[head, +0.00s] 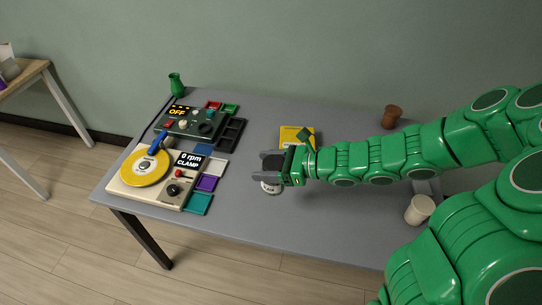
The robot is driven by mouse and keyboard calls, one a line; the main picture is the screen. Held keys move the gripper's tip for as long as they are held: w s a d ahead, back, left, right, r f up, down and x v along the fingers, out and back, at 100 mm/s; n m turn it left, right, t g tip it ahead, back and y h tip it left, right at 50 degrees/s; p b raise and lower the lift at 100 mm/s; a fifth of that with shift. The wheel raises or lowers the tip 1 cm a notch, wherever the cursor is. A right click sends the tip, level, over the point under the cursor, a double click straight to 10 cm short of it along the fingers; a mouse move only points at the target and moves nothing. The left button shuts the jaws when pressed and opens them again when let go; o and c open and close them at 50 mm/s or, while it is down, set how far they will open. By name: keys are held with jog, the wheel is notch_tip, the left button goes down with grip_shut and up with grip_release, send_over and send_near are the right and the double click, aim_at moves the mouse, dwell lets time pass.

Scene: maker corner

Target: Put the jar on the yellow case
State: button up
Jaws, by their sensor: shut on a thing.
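The jar (271,188) is a small pale vessel with dark lettering and a reddish mark on its side. It is at the middle of the grey table, mostly hidden under my gripper. My gripper (266,166) reaches in from the right and is shut on the jar. I cannot tell whether the jar touches the table. The yellow case (291,132) lies flat just behind my gripper, with some dark print on it. My wrist hides its front part.
On the grey table (300,225), left, stand a beige machine with a yellow disc (141,170), a dark control box (188,122), coloured trays (207,183) and a green vase (176,85). A brown cup (392,116) and white cup (419,209) stand right. The table's front middle is clear.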

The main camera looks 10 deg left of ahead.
jog(key=w+d+r+m+t, duration=0.1)
jog(key=w+d+r+t, duration=0.15)
jog(key=w, duration=0.55)
jog(key=w+d+r+m+t, duration=0.1)
jog(key=w+d+r+m, duration=0.2)
jog(key=w, duration=0.6)
jog(key=shift+n, duration=0.6)
jog(key=shift+w+a+f, duration=0.5)
jog(key=shift+w+f, duration=1.65)
jog(key=shift+f, duration=0.05)
jog(key=shift+w+a+f, duration=0.5)
jog(key=shift+w+f, duration=1.6)
jog(key=shift+f, duration=0.05)
jog(key=shift+w+a+f, duration=0.5)
jog(key=shift+w+f, duration=1.65)
jog(key=shift+f, duration=0.05)
jog(key=shift+f, duration=0.1)
jog(key=o, duration=1.6)
